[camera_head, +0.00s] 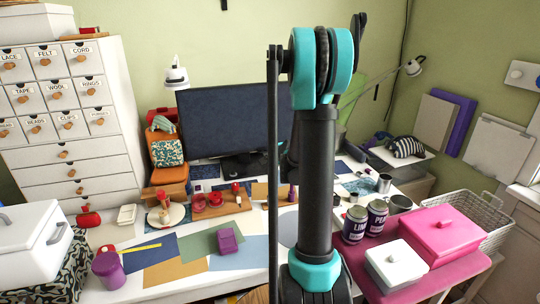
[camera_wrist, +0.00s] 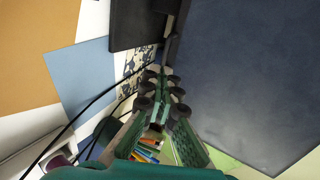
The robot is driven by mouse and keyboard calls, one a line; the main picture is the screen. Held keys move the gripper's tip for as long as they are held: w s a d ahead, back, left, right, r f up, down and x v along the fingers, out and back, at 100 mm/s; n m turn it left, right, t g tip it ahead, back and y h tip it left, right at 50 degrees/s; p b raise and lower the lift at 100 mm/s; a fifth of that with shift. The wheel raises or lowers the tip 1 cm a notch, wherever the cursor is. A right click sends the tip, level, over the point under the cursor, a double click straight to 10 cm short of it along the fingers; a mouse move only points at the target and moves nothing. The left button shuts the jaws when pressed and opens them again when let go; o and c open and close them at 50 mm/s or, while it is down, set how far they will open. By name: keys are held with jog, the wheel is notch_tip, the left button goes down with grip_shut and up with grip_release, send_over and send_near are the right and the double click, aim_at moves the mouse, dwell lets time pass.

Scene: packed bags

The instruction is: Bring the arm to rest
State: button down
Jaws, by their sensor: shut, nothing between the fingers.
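My arm (camera_head: 317,180) stands upright in the head view, a dark tube with teal joints, in front of the desk. My gripper is not clearly visible in the head view. In the wrist view my gripper (camera_wrist: 168,88) has its fingers together, with nothing held between them. The dark monitor panel (camera_wrist: 255,70) fills the right of the wrist view, and the gripper shows in front of its lower left edge. In the head view the monitor (camera_head: 235,115) stands behind the arm, which hides its right part.
A pink box (camera_head: 438,232), a white lidded box (camera_head: 396,262) and two dark cans (camera_head: 376,215) stand to the arm's right. Coloured sheets (camera_head: 176,272), a purple container (camera_head: 228,240) and a purple pot (camera_head: 108,268) are on the left. A drawer cabinet (camera_head: 75,148) stands far left.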

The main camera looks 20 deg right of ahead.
jog(key=s+a+n+g, duration=0.2)
jog(key=s+a+n, duration=0.2)
jog(key=s+n, duration=0.3)
jog(key=s+a+n+g, duration=0.1)
jog(key=s+a+n, duration=0.35)
jog(key=s, duration=0.45)
jog(key=s+a+n+g, duration=0.2)
jog(key=s+a+n, duration=0.3)
jog(key=s, duration=0.4)
jog(key=s+f+g, duration=0.1)
jog(key=s+f, duration=0.1)
jog(key=s, duration=0.2)
jog(key=s+f+n+g, duration=0.1)
jog(key=s+f, duration=0.1)
jog(key=s, duration=0.2)
jog(key=s+d+f+g, duration=0.1)
jog(key=s+f, duration=0.2)
jog(key=s, duration=0.1)
jog(key=shift+s+n, duration=0.25)
jog(key=shift+s, duration=0.1)
